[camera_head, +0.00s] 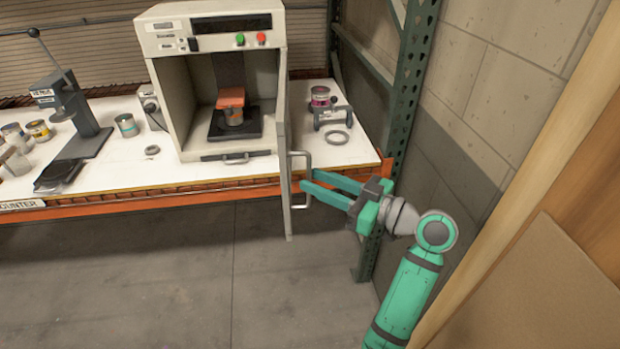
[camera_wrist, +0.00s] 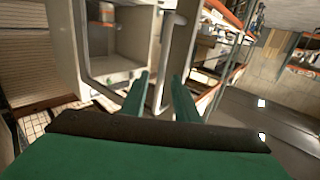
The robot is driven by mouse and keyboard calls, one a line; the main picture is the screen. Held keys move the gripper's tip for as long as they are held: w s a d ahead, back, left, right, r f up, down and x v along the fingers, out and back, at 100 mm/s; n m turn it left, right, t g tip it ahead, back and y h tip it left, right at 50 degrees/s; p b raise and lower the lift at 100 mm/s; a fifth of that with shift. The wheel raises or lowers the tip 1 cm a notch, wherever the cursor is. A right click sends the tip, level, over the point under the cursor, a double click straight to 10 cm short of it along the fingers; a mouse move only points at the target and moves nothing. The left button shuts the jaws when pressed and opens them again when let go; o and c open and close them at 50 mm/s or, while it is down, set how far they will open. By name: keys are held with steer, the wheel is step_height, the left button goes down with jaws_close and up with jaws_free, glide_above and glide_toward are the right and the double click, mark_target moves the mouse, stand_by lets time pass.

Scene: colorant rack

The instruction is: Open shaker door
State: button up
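The shaker (camera_head: 165,105) is a beige box on the counter with its front opening uncovered. Its door (camera_head: 284,150) is swung outward on the right side, seen nearly edge-on and reaching past the counter's front edge. The door's handle (camera_head: 309,163) is a pale bar on the side facing right; it also shows in the wrist view (camera_wrist: 168,60). My green gripper (camera_head: 307,180) is at the handle with its fingers apart. In the wrist view the handle bar runs between the fingertips (camera_wrist: 161,88); contact with either finger is unclear.
A green rack post (camera_head: 408,85) stands behind my arm. The floor in front is clear.

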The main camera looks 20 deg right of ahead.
steer(key=v, duration=0.8)
